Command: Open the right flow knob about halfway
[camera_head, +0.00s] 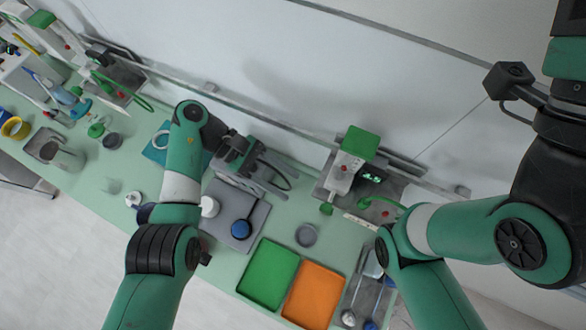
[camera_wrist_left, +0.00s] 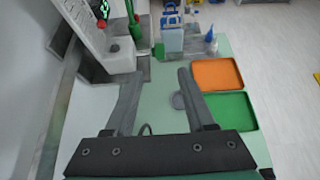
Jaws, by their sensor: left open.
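The right-hand device (camera_head: 345,172) stands against the wall at the right in the head view, with a green top, a small red part and a lit green display (camera_head: 371,177). A small round green part (camera_head: 326,209), possibly the flow knob, shows at its front; I cannot tell its setting. The device also shows at the upper left of the left wrist view (camera_wrist_left: 90,40), beside a green upright part (camera_wrist_left: 135,28). My left gripper (camera_head: 287,180) is open and empty, left of the device and apart from it. Its spread fingers (camera_wrist_left: 156,75) show in the wrist view. My right gripper is not visible.
A green tray (camera_head: 269,274) and an orange tray (camera_head: 313,294) lie at the front of the bench. A grey round cup (camera_head: 306,235) stands between them and the device. A grey tray (camera_head: 247,213) holds a blue round item. A wall rail runs behind.

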